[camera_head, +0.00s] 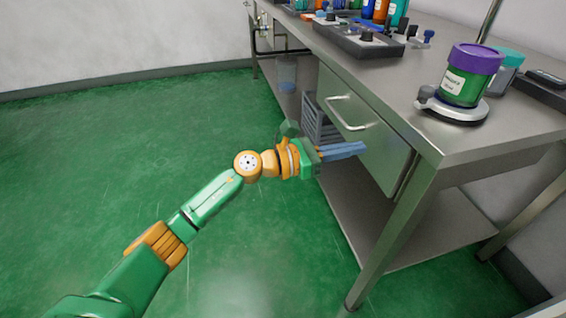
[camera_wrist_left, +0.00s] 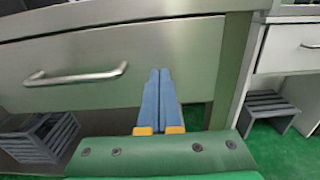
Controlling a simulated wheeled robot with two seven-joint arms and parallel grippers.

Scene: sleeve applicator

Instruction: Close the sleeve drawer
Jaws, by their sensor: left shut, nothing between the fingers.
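The sleeve drawer (camera_head: 385,150) is in the side of the steel workbench, with a metal bar handle (camera_head: 347,113) on its front. Its front looks nearly flush with the bench frame; I cannot tell whether a small gap is left. In the left wrist view the drawer front (camera_wrist_left: 200,60) fills the upper middle, with the handle (camera_wrist_left: 78,75) to the left. My left gripper (camera_head: 362,149) is shut and empty, its blue fingers together and pointing at the drawer front, right of and below the handle. In the left wrist view the fingertips (camera_wrist_left: 160,72) overlap the front; contact is unclear.
The steel workbench (camera_head: 440,135) carries a purple-lidded jar (camera_head: 470,75) on a round stand (camera_head: 455,108) and a dark tray (camera_head: 350,40). The bench leg (camera_head: 390,245) stands near. The green floor (camera_head: 120,140) is clear.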

